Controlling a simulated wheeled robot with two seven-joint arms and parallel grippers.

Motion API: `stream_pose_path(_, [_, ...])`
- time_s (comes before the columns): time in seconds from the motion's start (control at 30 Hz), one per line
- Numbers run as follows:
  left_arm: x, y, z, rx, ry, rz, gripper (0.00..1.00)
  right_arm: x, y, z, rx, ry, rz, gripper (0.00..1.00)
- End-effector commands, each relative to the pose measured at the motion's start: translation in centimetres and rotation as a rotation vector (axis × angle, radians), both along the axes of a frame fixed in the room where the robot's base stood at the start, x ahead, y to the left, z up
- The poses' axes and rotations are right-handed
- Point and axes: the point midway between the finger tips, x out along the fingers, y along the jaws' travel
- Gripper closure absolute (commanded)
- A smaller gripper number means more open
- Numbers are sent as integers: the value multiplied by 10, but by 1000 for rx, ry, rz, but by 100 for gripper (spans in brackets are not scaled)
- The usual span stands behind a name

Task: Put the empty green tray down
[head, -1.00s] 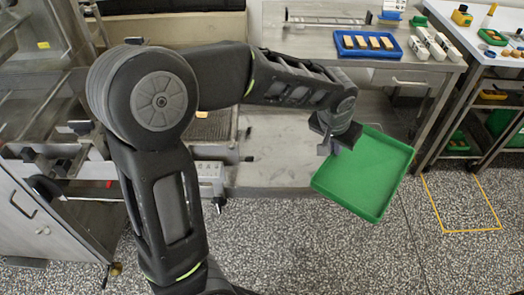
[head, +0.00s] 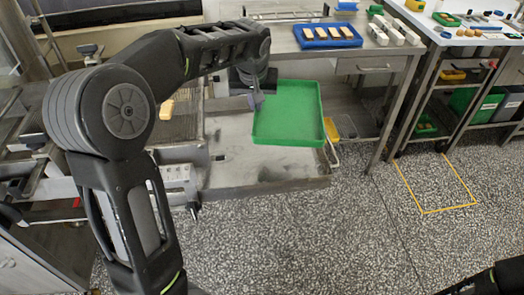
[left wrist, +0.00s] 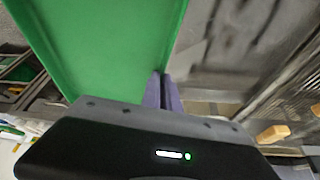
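The green tray (head: 288,113) is empty and hangs in the air, roughly level, in front of the steel bench. It also shows large in the left wrist view (left wrist: 100,45). My left gripper (head: 256,101) is shut on the tray's left edge in the head view. Its fingers (left wrist: 163,92) are close together at the tray's rim in the left wrist view. My right gripper does not show; only a dark piece of my right arm shows at the lower right of the head view.
A steel shelf (head: 230,178) lies below the green tray. A yellow outline (head: 450,209) marks clear floor at the right.

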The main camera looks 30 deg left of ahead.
Motion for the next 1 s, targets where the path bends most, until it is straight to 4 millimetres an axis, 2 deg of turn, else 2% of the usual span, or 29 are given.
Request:
stream_pose_path(0.03, [1,24,-4,-1,-5,62,100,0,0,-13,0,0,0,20])
stream_pose_path(0.1, [0,48,0,-4,-5,131,100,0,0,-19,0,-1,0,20])
stream_pose_path(0.23, [-3,74,6,-6,-5,201,100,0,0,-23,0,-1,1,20])
stream_pose_path(0.53, [-4,77,9,-6,-5,212,100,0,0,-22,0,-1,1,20])
stream_pose_path(0.67, [-4,77,4,-6,-3,212,100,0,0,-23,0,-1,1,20])
stream_pose_path(0.83, [-5,78,-23,-6,0,213,100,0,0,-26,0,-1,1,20])
stream_pose_path(1.0, [-6,77,-69,-6,2,211,100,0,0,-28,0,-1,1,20])
